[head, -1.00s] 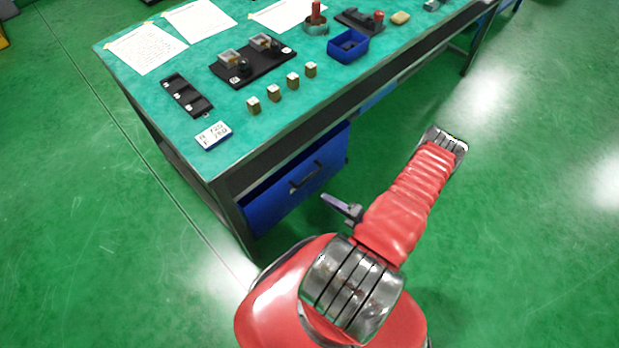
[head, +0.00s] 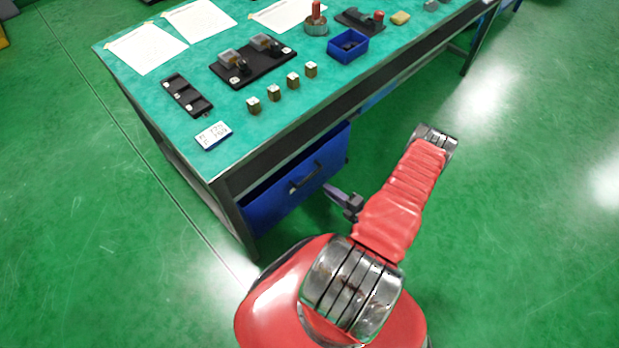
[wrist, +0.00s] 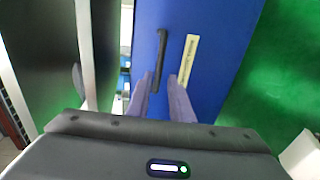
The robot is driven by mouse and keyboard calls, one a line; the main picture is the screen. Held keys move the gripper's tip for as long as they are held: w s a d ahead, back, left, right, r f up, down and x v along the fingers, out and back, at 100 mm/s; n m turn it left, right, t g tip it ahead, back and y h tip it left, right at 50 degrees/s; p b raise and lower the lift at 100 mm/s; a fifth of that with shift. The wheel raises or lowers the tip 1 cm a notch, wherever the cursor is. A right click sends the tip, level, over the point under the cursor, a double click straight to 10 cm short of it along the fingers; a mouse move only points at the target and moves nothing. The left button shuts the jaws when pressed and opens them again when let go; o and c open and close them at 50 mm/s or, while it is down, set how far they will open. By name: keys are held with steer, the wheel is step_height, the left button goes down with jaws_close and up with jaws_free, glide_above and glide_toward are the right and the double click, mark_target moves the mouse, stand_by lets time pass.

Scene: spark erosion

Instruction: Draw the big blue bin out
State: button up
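The big blue bin (head: 275,205) hangs under the bench top with its front facing the aisle. Its black handle (head: 306,177) is on that front. My gripper (head: 328,187) is just right of the handle in the head view, partly hidden by my arm. In the wrist view the blue front (wrist: 222,45) fills the middle, with the dark handle (wrist: 161,55) and a pale label strip (wrist: 188,60). My gripper (wrist: 158,79) has its two purple fingers apart. The handle's lower end shows between the fingertips; whether they reach around it I cannot tell.
The green-topped bench (head: 195,165) stands above the bin, with its dark leg (head: 236,215) at the near corner. A small blue tray (head: 348,47), several small blocks and papers lie on top. The green floor (head: 510,220) right of my arm is clear.

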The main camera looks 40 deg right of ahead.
mark_target(310, 176)
steer(key=x, duration=1.1)
steer(key=shift+w+f, duration=0.1)
steer(key=shift+w, duration=0.25)
steer(key=shift+c, duration=0.6)
jaws_close()
